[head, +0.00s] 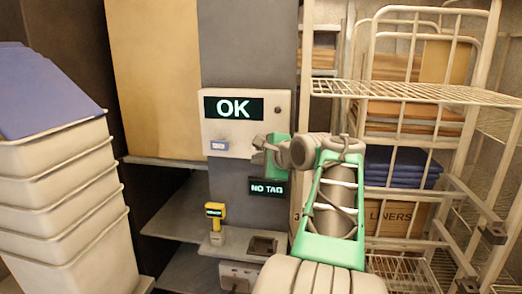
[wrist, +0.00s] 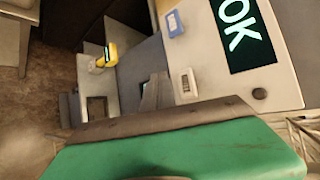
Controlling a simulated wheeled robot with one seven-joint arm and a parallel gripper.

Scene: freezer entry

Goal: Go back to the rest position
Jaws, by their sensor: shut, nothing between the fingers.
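My gripper (head: 270,152) is shut and empty in the head view, at the end of my raised green and grey arm. It is in front of the lower right part of a white wall panel (head: 267,132) and partly hides it. I cannot tell whether it touches the panel. The panel's display (head: 233,108) reads "OK". In the wrist view, the green gripper body (wrist: 180,150) fills the bottom, and the panel (wrist: 205,70) is close at the upper right, its display (wrist: 247,32) showing sideways.
A small "NO TAG" display (head: 267,188) is below the gripper. A yellow handheld device (head: 215,212) stands on a shelf (head: 207,238) lower down. A white wire rack (head: 410,91) with boxes is close on the right. Stacked white bins (head: 62,190) stand at the left.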

